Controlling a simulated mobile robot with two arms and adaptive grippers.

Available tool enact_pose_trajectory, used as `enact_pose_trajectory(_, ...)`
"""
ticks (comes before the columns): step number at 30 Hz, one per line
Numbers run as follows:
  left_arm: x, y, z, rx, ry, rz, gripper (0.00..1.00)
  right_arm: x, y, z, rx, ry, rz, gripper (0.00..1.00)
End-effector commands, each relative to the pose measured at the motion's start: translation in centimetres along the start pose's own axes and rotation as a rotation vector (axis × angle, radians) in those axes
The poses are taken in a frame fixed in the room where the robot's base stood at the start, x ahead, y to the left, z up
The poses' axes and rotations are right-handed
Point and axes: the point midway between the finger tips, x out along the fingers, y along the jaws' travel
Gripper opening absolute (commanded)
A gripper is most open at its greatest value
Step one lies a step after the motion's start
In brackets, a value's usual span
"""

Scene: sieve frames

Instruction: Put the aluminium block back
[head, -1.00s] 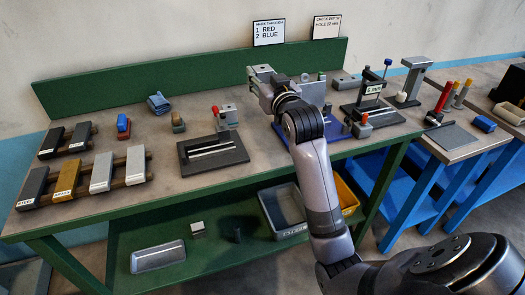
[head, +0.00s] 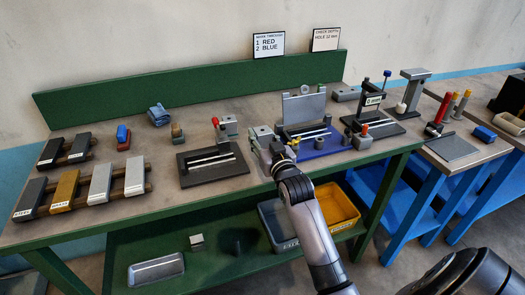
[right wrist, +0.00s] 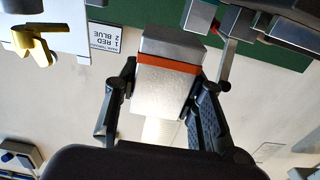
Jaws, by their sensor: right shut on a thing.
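My right gripper (head: 263,143) is shut on a silver block with an orange band (right wrist: 165,75), which I take to be the aluminium block. In the right wrist view the block stands between the two fingers (right wrist: 160,100). In the head view the gripper is over the bench's front part, between the dark grey vise (head: 212,165) and the blue-based fixture (head: 320,143). The gripper partly hides the block there, and I cannot tell its height above the bench. My left gripper is not in view.
A front rack (head: 75,201) holds dark, brass and pale bars at the left. Two dark bars lie on another rack (head: 93,140) behind. A gauge stand (head: 372,98) is to the right. Below, a lower shelf (head: 215,262) carries a tray (head: 157,270) and a yellow bin (head: 337,206).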

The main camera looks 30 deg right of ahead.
Motion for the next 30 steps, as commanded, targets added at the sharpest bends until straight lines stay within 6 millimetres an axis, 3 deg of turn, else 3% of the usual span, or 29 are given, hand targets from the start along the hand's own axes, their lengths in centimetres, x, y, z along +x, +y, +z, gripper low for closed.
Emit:
enact_pose_trajectory(12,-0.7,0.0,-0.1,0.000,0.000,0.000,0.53,0.0,0.0,4.2,0.000,0.002,0.000,0.00)
enact_pose_trajectory(24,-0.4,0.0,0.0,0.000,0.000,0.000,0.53,0.0,0.0,4.8,0.000,0.005,-0.001,0.00)
enact_pose_trajectory(25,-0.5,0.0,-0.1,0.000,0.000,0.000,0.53,0.0,0.0,4.9,0.000,0.001,-0.001,0.39)
enact_pose_trajectory(30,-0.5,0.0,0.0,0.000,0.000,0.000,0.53,0.0,0.0,4.9,0.000,0.001,0.000,0.50)
